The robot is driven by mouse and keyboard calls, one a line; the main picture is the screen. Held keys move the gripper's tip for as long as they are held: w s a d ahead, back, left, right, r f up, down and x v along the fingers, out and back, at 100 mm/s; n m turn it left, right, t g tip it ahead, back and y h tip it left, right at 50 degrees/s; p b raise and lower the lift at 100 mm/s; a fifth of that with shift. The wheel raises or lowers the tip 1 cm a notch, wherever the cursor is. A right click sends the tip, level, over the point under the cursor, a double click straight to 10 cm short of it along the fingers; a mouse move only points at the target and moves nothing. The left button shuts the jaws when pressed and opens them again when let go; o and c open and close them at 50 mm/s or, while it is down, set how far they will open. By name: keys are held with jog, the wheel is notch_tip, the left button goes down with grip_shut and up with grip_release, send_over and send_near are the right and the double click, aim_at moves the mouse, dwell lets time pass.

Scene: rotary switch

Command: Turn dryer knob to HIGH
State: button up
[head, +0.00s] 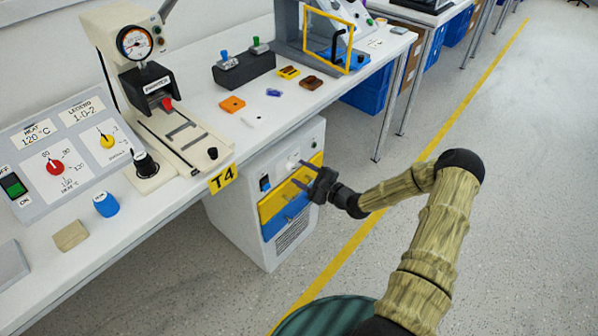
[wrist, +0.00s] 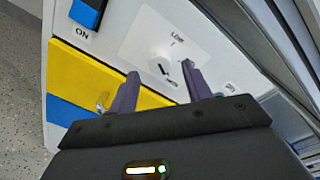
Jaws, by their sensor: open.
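The dryer (head: 262,215) is a white cabinet under the bench, with a yellow and a blue front panel. Its knob (wrist: 160,62) is white and round on a pale label plate in the wrist view. A short dark mark on the knob points toward the bottom of that picture. "LOW" is readable above the knob; the small lettering below it is too blurred to read surely. My gripper (head: 300,174) is in front of the dryer. In the wrist view its purple fingers (wrist: 160,74) are open, with the knob seen between and just beyond the tips. Contact cannot be told.
A blue rocker switch (wrist: 87,12) marked "ON" is left of the knob. Metal handles (wrist: 103,101) stick out from the coloured panels close to my fingers. The bench (head: 190,190) overhangs the dryer. The floor to the right is clear.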

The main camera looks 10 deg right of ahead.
jog(key=p+v, duration=0.1)
jog(key=v, duration=1.4)
jog(key=shift+s, duration=0.25)
